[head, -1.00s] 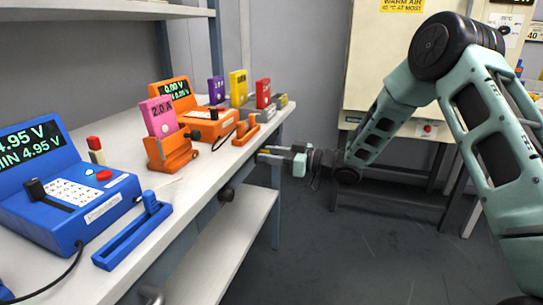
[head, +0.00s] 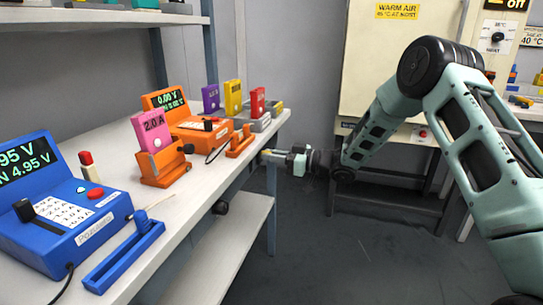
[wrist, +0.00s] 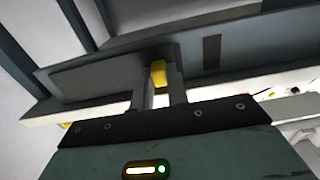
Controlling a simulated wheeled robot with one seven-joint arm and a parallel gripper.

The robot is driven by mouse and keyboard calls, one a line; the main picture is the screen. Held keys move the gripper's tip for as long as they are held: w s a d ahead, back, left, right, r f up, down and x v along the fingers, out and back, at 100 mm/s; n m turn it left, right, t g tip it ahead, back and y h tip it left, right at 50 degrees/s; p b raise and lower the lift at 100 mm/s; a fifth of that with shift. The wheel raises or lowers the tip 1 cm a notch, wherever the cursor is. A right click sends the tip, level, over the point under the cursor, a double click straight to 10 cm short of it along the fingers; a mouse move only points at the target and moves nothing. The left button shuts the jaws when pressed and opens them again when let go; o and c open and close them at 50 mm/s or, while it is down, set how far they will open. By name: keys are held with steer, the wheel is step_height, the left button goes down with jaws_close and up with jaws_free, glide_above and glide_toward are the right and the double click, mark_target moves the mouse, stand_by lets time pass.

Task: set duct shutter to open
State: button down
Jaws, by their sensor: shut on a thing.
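My gripper (wrist: 160,85) is shut on a small yellow tab (wrist: 158,72), one finger on each side of it. The tab sits at the edge of a long dark grey plate (wrist: 105,75), which has a darker slot (wrist: 211,52) to the right of the tab. I take the plate and tab to be the duct shutter, but no label on them can be read. In the head view my gripper (head: 270,154) is beside the far right end of the bench, just below the bench top. There the tab is too small to make out clearly.
The bench (head: 190,205) holds a blue meter (head: 60,215), an orange meter (head: 185,118), a pink pouch cell (head: 152,133) in an orange clamp and several coloured cells. A cream warm-air cabinet (head: 385,60) stands behind my arm. The floor (head: 350,260) is clear.

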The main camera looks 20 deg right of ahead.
steer(key=c, duration=1.4)
jaws_free()
steer(key=shift+w+d, duration=0.2)
steer(key=shift+o, duration=0.2)
steer(key=p+v, duration=0.2)
steer(key=v, duration=1.5)
steer(key=shift+s, duration=0.15)
steer(key=shift+d, duration=0.1)
